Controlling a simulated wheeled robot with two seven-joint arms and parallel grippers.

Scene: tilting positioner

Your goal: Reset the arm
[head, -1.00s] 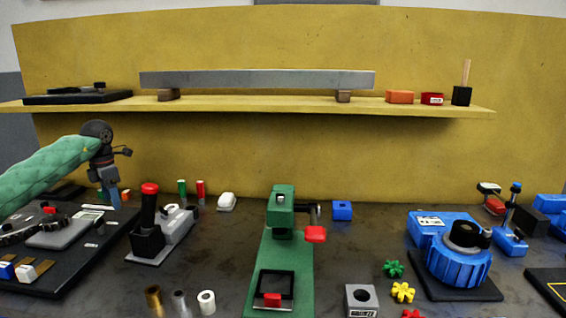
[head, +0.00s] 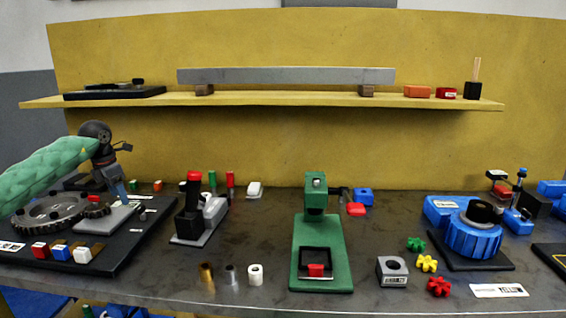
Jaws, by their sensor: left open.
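My left gripper (head: 122,198) comes in from the left on a green-sleeved arm. It points down just above the grey plate by the gears on the black board (head: 120,255); it is small here, with nothing seen in its jaws. To its right stands a lever fixture with a black upright handle and red top (head: 194,176) on a grey base. The green press (head: 322,250) stands mid-bench, with a side crank ending in a red knob (head: 356,209). The blue round positioner (head: 473,240) is at the right. I cannot tell which part is the task's arm. My right gripper is out of view.
A yellow shelf (head: 270,98) with a long grey bar (head: 285,76) runs along the back. Small cylinders (head: 230,275) stand near the front edge. A grey block with a hole (head: 392,271) and coloured star knobs (head: 427,263) lie right of the press. Bench between lever fixture and press is mostly clear.

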